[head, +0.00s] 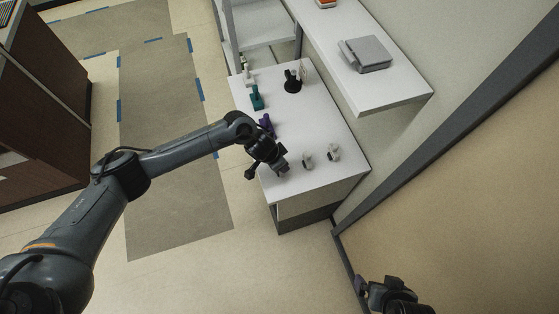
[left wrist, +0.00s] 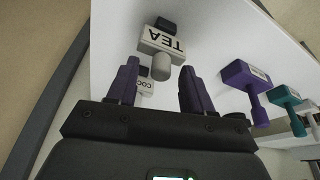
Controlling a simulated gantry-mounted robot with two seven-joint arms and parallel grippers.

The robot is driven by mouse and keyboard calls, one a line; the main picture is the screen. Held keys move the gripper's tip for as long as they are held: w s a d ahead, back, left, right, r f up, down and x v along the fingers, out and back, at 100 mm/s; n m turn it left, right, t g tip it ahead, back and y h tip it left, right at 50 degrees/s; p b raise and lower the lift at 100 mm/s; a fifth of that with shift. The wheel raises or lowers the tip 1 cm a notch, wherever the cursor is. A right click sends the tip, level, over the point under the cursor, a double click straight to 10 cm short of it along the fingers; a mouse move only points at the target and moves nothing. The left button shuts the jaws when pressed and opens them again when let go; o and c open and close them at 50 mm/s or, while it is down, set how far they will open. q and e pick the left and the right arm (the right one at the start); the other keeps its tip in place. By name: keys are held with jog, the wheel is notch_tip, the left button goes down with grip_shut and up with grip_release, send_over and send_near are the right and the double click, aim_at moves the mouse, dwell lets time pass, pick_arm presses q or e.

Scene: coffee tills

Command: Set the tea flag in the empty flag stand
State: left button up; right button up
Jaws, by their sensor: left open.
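The tea flag (left wrist: 162,45), a white block marked TEA with a grey round stem, shows between and beyond my left gripper's fingers in the left wrist view. In the head view it appears to be the nearer white piece (head: 307,160) on the white table. My left gripper (head: 283,172) is open, empty and just left of it; its fingers also show in the wrist view (left wrist: 158,90). A black object (head: 292,84) at the table's far end may be the flag stand; I cannot tell whether it is empty. My right gripper (head: 372,288) is partly in view, its jaws unclear.
A second white flag (head: 333,152), marked COCO in part, stands close beyond the tea flag. Purple (head: 266,123), teal (head: 256,98) and white (head: 248,76) flags line the table's left side. A wall shelf (head: 395,94) overhangs at right. The table's middle is clear.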

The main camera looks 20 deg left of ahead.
pick_arm(q)
jog(key=shift+r, duration=0.1)
jog(key=v, duration=1)
jog(key=shift+r+p, duration=0.3)
jog(key=shift+p, duration=0.15)
jog(key=shift+s, duration=0.2)
